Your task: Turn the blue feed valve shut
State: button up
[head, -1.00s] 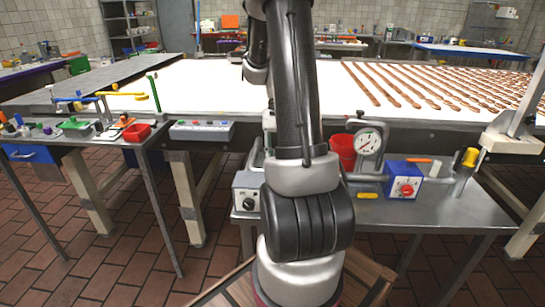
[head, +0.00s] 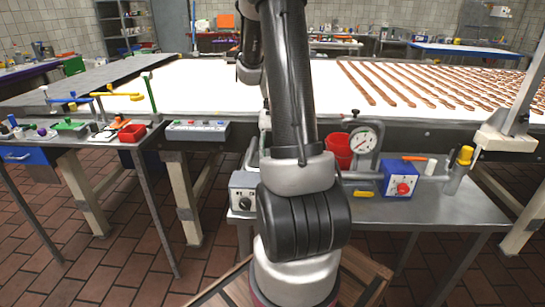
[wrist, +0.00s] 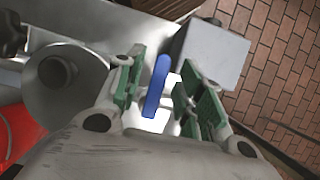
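The blue valve handle (wrist: 157,86) is a slim upright-looking blue bar in the wrist view. My gripper (wrist: 165,88), with green pads, is open, with one finger on each side of the handle. A gap shows between the handle and each pad, narrower on the left. The handle's lower end lies over a bright patch of the metal bench. In the head view my arm hides the gripper and the blue handle.
In the wrist view a round grey part (wrist: 62,80) stands close left and a grey box (wrist: 212,50) right. In the head view a dial gauge (head: 363,139), a red bucket (head: 338,150) and a blue box with a red knob (head: 398,180) stand right of my arm.

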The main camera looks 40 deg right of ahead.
jog(key=v, duration=1.2)
dwell(0.4)
jog(key=s+a+r+n+t+h, duration=0.1)
jog(key=s+a+r+n+t, duration=0.2)
jog(key=a, duration=0.6)
jog(key=s+a+r+n+t+h, duration=0.2)
jog(key=s+a+r+n+t, duration=0.1)
jog(key=s+a+n, duration=0.3)
jog(key=s+a+t, duration=0.1)
jog(key=s+a, duration=0.1)
jog(key=a, duration=0.1)
jog(key=shift+d+r, duration=0.1)
